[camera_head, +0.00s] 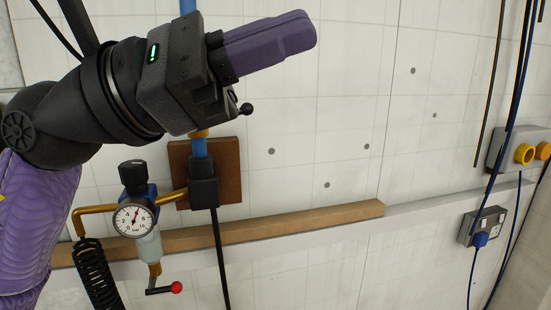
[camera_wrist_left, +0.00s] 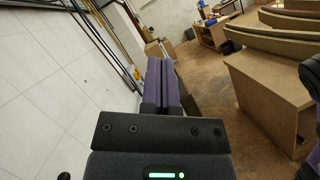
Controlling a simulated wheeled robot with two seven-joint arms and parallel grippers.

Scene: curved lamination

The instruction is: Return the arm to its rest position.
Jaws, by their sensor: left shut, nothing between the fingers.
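My left gripper (camera_head: 306,32) shows in the head view at the upper left, on a black wrist and a purple arm link. Its two purple fingers lie together, shut and empty, pointing to the right in front of the tiled wall. In the left wrist view the closed fingers of the left gripper (camera_wrist_left: 160,62) point away from the camera into open room. They touch nothing that I can see. My right gripper is not in either view.
A pressure gauge (camera_head: 133,220) with a regulator and a red-knobbed valve (camera_head: 176,287) hangs below my left arm. A wooden rail (camera_head: 290,225) runs along the wall. Sockets with cables (camera_head: 484,227) are at right. The wrist view shows a wooden bench (camera_wrist_left: 265,95) with curved pieces (camera_wrist_left: 280,42).

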